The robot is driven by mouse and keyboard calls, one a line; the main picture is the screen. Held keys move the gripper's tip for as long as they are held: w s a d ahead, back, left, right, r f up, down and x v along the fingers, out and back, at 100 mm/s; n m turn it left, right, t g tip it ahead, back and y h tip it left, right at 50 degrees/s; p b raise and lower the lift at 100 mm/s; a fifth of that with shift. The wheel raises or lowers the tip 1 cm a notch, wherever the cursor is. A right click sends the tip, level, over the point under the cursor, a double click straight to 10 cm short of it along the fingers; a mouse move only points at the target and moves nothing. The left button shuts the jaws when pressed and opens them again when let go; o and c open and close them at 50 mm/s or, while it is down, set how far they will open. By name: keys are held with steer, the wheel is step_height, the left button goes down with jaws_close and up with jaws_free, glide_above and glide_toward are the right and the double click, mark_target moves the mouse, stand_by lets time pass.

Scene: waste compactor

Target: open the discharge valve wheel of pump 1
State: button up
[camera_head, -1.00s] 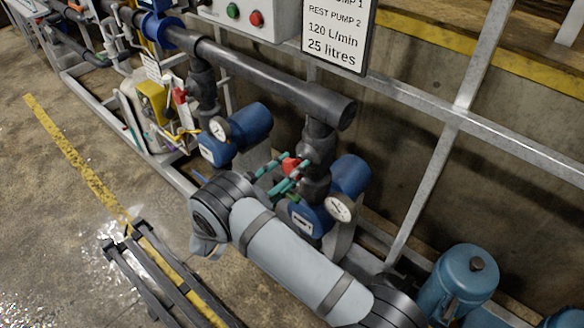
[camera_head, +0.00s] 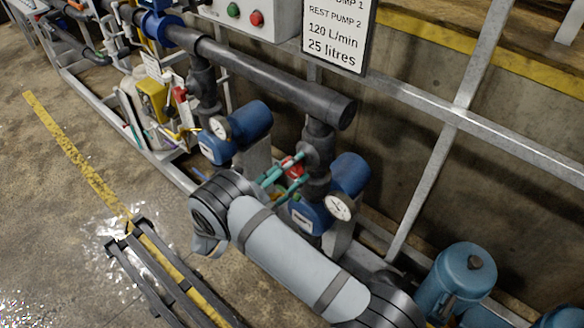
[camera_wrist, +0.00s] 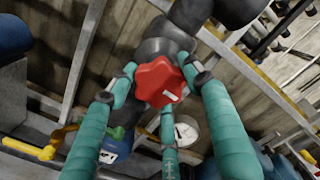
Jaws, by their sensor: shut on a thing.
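The red valve wheel (camera_wrist: 158,82) is in the middle of the wrist view, at a dark pipe fitting (camera_wrist: 165,45). My gripper (camera_wrist: 163,88) has teal fingers around its rim, one at left, one at right and one below, and is shut on the wheel. In the head view the wheel (camera_head: 291,166) shows small beside the dark riser pipe (camera_head: 318,155) of the nearer blue pump (camera_head: 347,177), partly hidden by the fingers of my gripper (camera_head: 286,178). A white mark shows on the wheel. How far the wheel is turned cannot be told.
A second blue pump (camera_head: 245,125) with a gauge stands behind, to the left. A thick dark pipe (camera_head: 265,72) runs above both pumps. A sign (camera_head: 337,35) hangs over it. A blue tank (camera_head: 463,275) stands at lower right. Yellow levers (camera_wrist: 40,150) show in the wrist view.

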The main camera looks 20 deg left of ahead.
steer(key=shift+s+d+f, duration=0.15)
steer(key=shift+d+f, duration=0.05)
steer(key=shift+d, duration=0.1)
steer(key=o, duration=1.1)
steer(key=shift+r, duration=0.15)
steer(key=shift+o, duration=0.2)
steer(key=shift+a, duration=0.1)
steer(key=v, duration=1.2)
